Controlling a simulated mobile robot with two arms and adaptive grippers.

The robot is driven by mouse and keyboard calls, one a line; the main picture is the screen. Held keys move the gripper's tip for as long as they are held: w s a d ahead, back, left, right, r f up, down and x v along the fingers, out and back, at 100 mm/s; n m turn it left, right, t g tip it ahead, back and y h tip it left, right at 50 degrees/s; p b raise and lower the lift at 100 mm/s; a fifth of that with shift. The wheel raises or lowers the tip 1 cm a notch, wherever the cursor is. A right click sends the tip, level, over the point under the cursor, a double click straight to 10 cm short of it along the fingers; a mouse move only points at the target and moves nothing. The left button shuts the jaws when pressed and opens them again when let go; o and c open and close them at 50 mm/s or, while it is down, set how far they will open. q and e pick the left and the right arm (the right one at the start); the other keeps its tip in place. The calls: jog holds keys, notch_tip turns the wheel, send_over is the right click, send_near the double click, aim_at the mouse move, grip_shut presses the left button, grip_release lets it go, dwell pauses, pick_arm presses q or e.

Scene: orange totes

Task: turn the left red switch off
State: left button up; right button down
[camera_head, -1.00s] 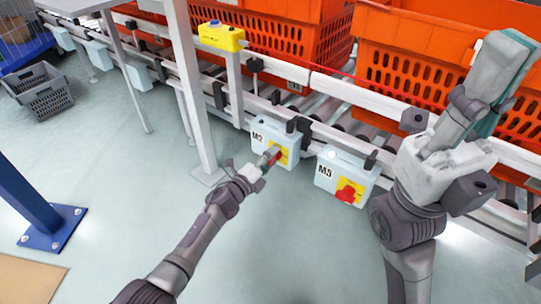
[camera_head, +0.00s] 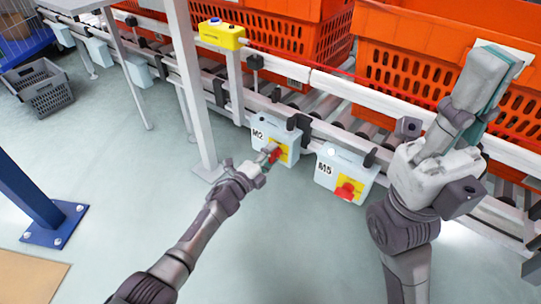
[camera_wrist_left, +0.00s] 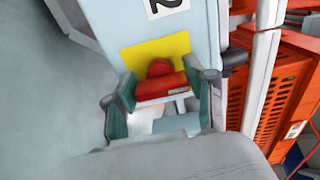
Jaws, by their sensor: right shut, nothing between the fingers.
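The left red switch (camera_head: 274,153) sits on a yellow plate on the pale blue box marked M2 (camera_head: 266,128). My left gripper (camera_head: 268,153) is at this switch. In the left wrist view the red knob (camera_wrist_left: 160,82) lies between the two fingertips of my left gripper (camera_wrist_left: 162,88), one on each side. Whether the fingers press on it I cannot tell. A second red switch (camera_head: 346,190) is on the box marked M5 (camera_head: 338,160), to the right. My right gripper (camera_head: 492,85) is shut and empty, raised in front of an orange tote at the right.
Orange totes (camera_head: 300,40) stand on a roller conveyor (camera_head: 340,88) behind the boxes. A yellow button box (camera_head: 222,35) is on a post. A grey upright (camera_head: 192,90) stands left of M2. A grey crate (camera_head: 40,88) and a blue post (camera_head: 30,200) are further left. The floor between is clear.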

pick_arm(q)
jog(key=o, duration=0.4)
jog(key=shift+c, duration=0.2)
jog(key=v, duration=1.2)
